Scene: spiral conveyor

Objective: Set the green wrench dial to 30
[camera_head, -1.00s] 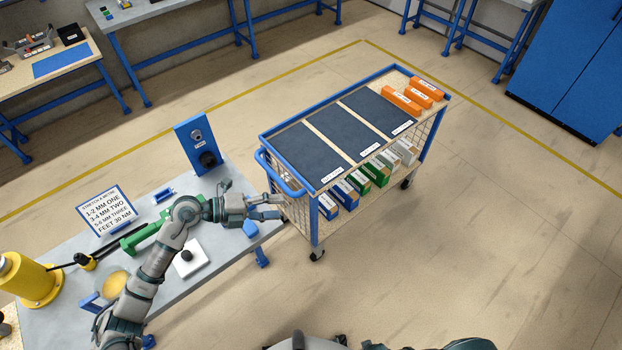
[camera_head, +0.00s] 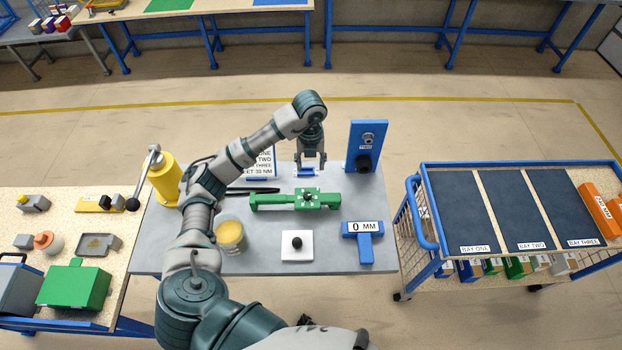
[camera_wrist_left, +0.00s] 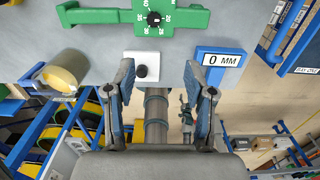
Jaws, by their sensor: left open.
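The green wrench (camera_head: 266,200) lies on the grey bench, its dial (camera_head: 307,197) at the middle of its body. In the left wrist view the wrench (camera_wrist_left: 101,16) crosses the top, and the dial's black knob (camera_wrist_left: 154,18) sits among white numbers, including 20, 25 and 30. I cannot make out the knob's setting. My left gripper (camera_head: 311,165) is open, pointing down behind the wrench, near a small blue item. In the left wrist view its open fingers (camera_wrist_left: 160,68) hold nothing, with the wrench beyond them. My right gripper is out of view.
A white block with a black knob (camera_head: 297,246) and a blue "0 MM" gauge (camera_head: 364,247) lie in front of the wrench. A blue upright panel (camera_head: 367,132) stands behind right. A yellow post (camera_head: 165,178) stands left. A cart (camera_head: 428,203) is at the right.

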